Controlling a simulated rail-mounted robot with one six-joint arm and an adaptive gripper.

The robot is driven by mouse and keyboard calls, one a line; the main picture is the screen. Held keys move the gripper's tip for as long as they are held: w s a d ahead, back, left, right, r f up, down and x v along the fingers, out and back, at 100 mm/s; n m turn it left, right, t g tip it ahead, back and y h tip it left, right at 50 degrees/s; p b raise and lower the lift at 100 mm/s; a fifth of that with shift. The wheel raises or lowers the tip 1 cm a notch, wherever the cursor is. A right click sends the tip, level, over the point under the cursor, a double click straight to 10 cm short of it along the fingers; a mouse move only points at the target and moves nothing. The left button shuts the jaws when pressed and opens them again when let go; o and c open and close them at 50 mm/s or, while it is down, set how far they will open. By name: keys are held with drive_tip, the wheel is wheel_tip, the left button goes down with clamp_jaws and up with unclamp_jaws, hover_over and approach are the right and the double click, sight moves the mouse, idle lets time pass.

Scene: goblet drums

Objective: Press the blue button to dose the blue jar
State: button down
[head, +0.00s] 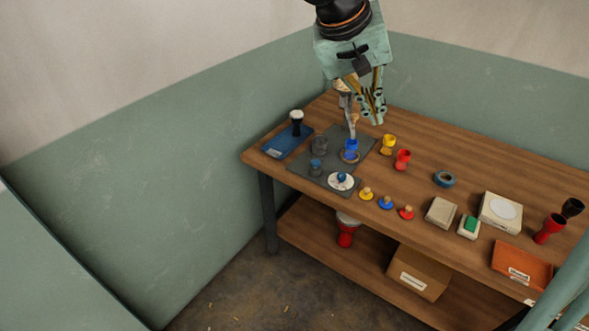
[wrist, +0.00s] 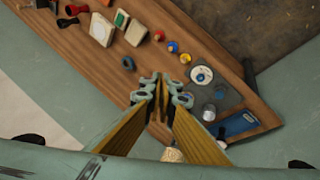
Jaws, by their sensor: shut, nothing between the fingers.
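A blue button (head: 386,202) with a wooden-coloured top stands between a yellow button (head: 366,194) and a red button (head: 406,212) near the table's front edge. The blue button also shows in the wrist view (wrist: 173,47). The blue jar (head: 351,147) stands on the dark grey mat (head: 312,178), on a small round base. A pale spout-like piece (head: 353,122) is above it. My gripper (head: 374,117) is shut and empty, above the rear of the table, up and behind the buttons. It also shows in the wrist view (wrist: 161,91).
A blue tray (head: 287,142) with a dark drum is left. Yellow (head: 388,145) and red (head: 402,159) cups and a tape roll (head: 444,179) stand right.

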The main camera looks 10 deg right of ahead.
drive_tip(key=w+a+f+t+h+b, duration=0.1)
drive_tip(key=w+a+f, duration=0.2)
drive_tip(key=w+f, duration=0.8)
drive_tip(key=w+a+f+t+h+b, duration=0.1)
drive_tip(key=w+a+f, duration=0.3)
drive_tip(key=w+f, duration=0.7)
drive_tip(key=w, duration=0.3)
drive_tip(key=shift+w+h, duration=0.15)
drive_tip(key=shift+h, duration=0.25)
drive_tip(key=shift+a+f, duration=0.1)
drive_tip(key=shift+f, duration=0.05)
hover_over(314, 162)
drive_tip(key=shift+f, duration=2.8)
drive_tip(key=shift+f+b, duration=1.4)
drive_tip(key=shift+b, duration=0.1)
